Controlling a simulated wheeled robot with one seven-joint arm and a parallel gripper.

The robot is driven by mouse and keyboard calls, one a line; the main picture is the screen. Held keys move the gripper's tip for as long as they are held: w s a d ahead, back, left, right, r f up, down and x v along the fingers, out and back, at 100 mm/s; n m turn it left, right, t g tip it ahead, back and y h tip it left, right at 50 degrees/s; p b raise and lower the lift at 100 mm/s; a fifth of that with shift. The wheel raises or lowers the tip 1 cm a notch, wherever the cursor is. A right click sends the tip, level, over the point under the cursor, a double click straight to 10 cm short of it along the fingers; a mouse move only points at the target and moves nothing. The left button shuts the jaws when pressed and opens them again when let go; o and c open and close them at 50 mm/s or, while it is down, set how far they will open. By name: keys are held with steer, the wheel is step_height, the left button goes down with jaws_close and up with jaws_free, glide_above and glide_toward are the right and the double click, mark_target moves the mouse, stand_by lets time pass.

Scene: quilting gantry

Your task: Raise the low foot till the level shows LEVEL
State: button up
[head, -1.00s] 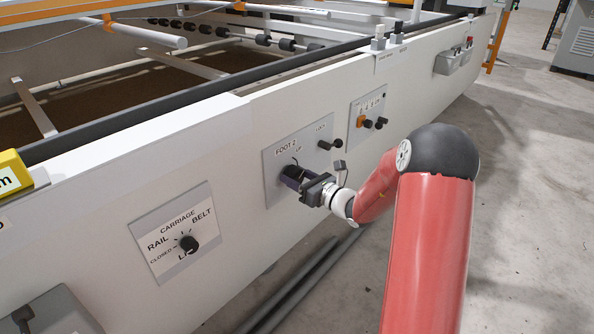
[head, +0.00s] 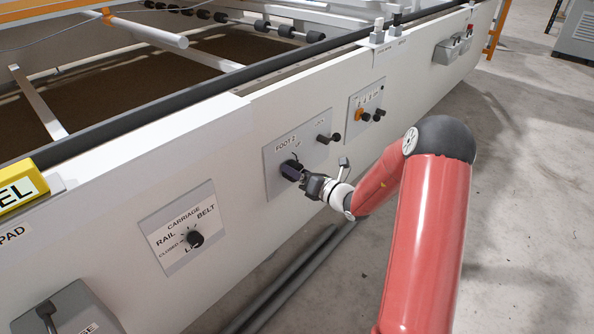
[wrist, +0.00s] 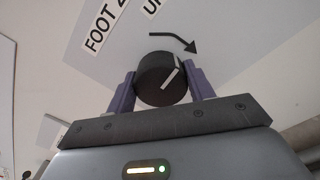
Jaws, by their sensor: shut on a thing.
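The FOOT 2 knob (wrist: 158,76), black with a white pointer line, sits between the two purple fingers of my gripper (head: 294,171) in the wrist view. My gripper is shut on it, at the FOOT 2 panel (head: 271,160) on the white side beam. A curved arrow by the word UP is printed above the knob. In the head view the fingers mostly hide the knob.
A LOCK knob (head: 335,137) is at the right of the same panel. The CARRIAGE selector (head: 195,239) is to the left, and another panel with small knobs (head: 366,116) to the right. Grey pipes (head: 285,285) lie on the floor below.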

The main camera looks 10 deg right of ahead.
steer(key=o, duration=1)
steer(key=shift+s+d, duration=0.1)
steer(key=v, duration=0.7)
steer(key=shift+s+d, duration=0.2)
steer(key=shift+s, duration=0.05)
